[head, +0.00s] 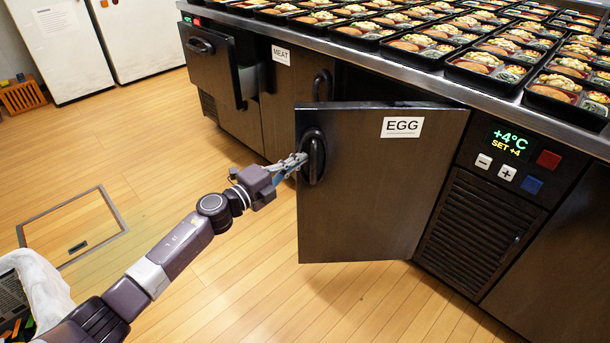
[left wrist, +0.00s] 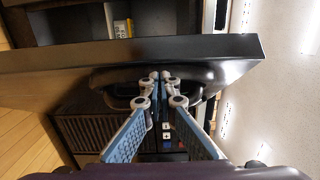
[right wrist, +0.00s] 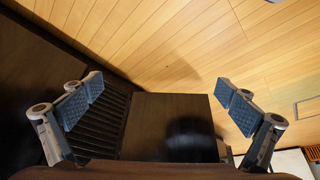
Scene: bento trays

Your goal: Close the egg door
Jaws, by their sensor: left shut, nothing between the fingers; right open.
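The egg door (head: 375,195) is a dark panel with a white EGG label (head: 402,127), standing partly open from the counter front in the head view. Its dark handle (head: 314,156) is at the door's left edge. My left gripper (head: 299,160) is at the handle with its fingers shut and nothing between them. My right gripper (right wrist: 155,105) is open and empty in the right wrist view, and is not in the head view.
Several filled bento trays (head: 480,62) cover the steel counter. Another drawer or door (head: 208,62) stands open at the left, beside the MEAT door (head: 285,90). A control panel with a +4°C display (head: 511,140) is right of the egg door.

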